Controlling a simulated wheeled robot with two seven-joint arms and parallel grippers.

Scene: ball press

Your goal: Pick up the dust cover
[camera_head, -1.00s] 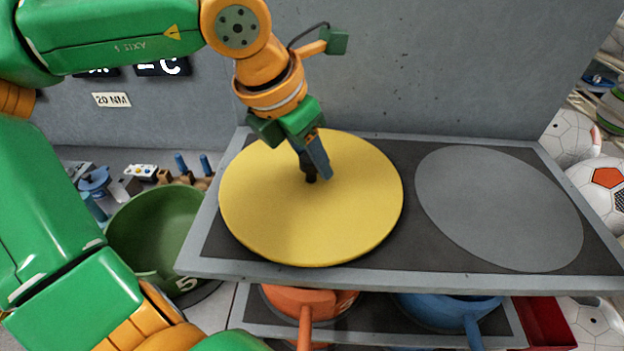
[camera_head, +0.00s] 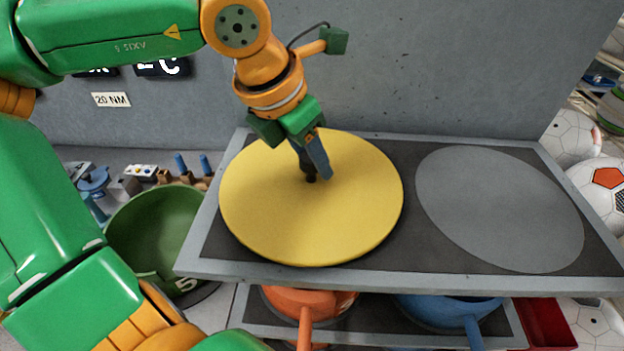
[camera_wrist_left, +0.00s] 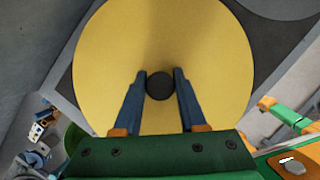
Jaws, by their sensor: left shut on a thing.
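The dust cover (camera_head: 352,215) is a round yellow disc with a small dark knob (camera_head: 311,179) at its middle. It lies on the left part of the dark-topped shelf. My left gripper (camera_head: 316,172) points down over the middle of the cover, with its fingers on either side of the knob. In the left wrist view the knob (camera_wrist_left: 159,86) sits between the two blue fingers, and the yellow cover (camera_wrist_left: 220,60) spreads around it. The left gripper is shut on the knob. My right gripper is not in view.
A flat grey disc shape (camera_head: 500,208) marks the right part of the shelf top (camera_head: 408,262). An orange pan (camera_head: 305,303) and a blue pan (camera_head: 450,308) stand on the lower shelf. A green bowl (camera_head: 155,235) is at left, balls (camera_head: 598,185) at right. A grey wall stands behind.

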